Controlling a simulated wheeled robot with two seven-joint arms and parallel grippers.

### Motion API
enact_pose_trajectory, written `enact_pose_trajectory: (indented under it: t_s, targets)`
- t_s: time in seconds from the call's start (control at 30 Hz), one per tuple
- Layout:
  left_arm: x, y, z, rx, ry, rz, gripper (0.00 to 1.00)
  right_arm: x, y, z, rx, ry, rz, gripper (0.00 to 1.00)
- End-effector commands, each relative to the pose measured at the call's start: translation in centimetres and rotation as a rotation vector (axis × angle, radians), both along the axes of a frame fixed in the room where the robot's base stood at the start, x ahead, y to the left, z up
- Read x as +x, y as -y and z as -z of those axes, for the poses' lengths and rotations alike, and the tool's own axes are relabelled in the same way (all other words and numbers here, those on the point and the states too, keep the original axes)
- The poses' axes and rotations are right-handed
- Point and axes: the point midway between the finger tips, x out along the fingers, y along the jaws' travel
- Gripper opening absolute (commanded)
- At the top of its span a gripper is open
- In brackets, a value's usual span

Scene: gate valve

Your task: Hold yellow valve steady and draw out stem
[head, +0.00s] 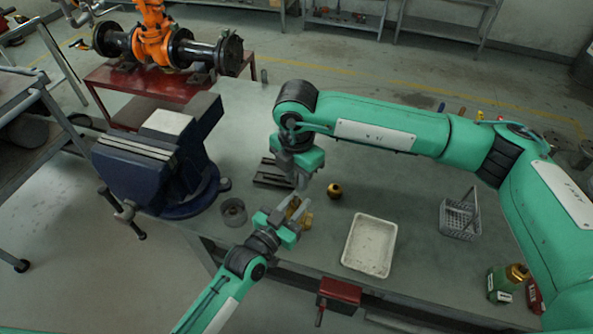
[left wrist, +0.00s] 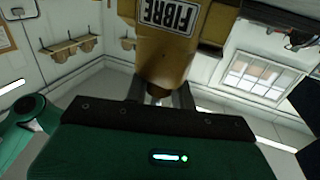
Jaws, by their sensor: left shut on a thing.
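The yellow valve (head: 305,216) is small and partly hidden in the head view, at the fingers of my left gripper (head: 297,206). In the left wrist view the yellow body (left wrist: 172,45), with a dark-framed label reading FIBRE, fills the top centre and narrows toward my fingers. My left gripper (left wrist: 158,95) is shut on it. My right gripper (head: 302,183) hangs just above and behind the valve with its fingers pointing down; the gap between them is too small to judge. I cannot make out the stem separately.
A brass ball-like part (head: 334,191) lies right of the valve. A blue vise (head: 185,190), a grey ring (head: 233,211) and a dark slotted block (head: 268,180) are to the left.

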Motion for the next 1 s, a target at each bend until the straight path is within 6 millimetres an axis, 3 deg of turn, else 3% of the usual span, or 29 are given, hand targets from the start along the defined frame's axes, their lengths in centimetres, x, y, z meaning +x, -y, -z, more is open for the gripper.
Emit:
enact_pose_trajectory:
  t_s: [0.5, 1.0]
  targets:
    - [0.0, 0.0, 0.0, 0.001, 0.0, 0.0, 0.0, 0.0, 0.0, 4.9, 0.0, -0.001, 0.0, 0.28]
    - [0.0, 0.0, 0.0, 0.001, -0.001, 0.0, 0.0, -0.1, 0.0, 5.6, 0.001, -0.002, -0.002, 0.28]
